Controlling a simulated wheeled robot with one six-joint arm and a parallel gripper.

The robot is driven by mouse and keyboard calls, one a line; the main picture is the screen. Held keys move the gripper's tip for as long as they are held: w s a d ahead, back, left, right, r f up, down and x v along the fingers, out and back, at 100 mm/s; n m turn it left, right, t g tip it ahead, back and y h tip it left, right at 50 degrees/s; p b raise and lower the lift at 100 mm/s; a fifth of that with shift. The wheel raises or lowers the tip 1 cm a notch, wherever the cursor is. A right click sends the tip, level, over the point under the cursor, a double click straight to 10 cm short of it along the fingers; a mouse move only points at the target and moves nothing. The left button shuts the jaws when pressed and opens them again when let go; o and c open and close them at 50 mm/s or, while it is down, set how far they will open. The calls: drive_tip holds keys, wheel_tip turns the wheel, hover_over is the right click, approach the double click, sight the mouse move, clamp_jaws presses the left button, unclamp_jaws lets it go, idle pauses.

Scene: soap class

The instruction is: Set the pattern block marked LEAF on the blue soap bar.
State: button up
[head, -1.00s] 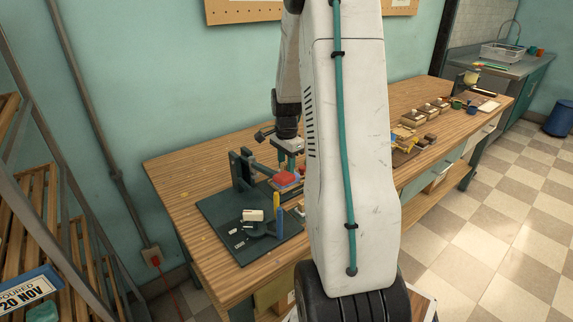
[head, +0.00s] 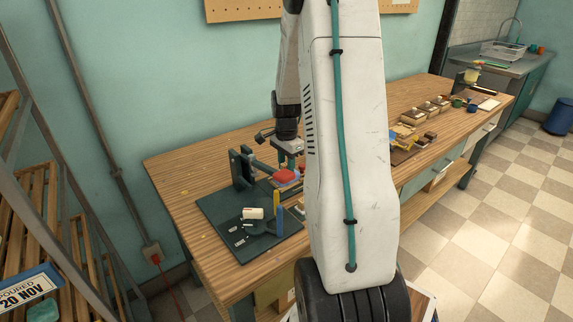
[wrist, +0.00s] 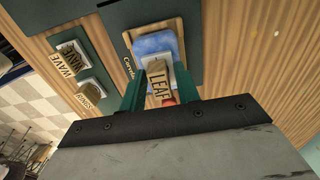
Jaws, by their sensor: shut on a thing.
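My gripper (wrist: 158,92) is shut on the LEAF block (wrist: 159,86), a pale block with dark lettering, in the wrist view. The blue soap bar (wrist: 152,43) lies just beyond it on a wooden board with a partly hidden name. The block overlaps the soap's near edge in this view; I cannot tell whether they touch. In the head view my gripper (head: 289,158) is over the bench near a red piece (head: 285,176), with the held block not clear. A bit of red also shows beside the block in the wrist view (wrist: 170,101).
A WAVE block (wrist: 71,60) and another pale marked block (wrist: 89,94) lie on a dark strip at the left. In the head view a dark green mat (head: 222,215) holds a stand and a cream piece. Several soap items stand further right on the bench.

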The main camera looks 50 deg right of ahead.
drive_tip(key=o, duration=1.4)
drive_tip(key=shift+r, duration=2.95)
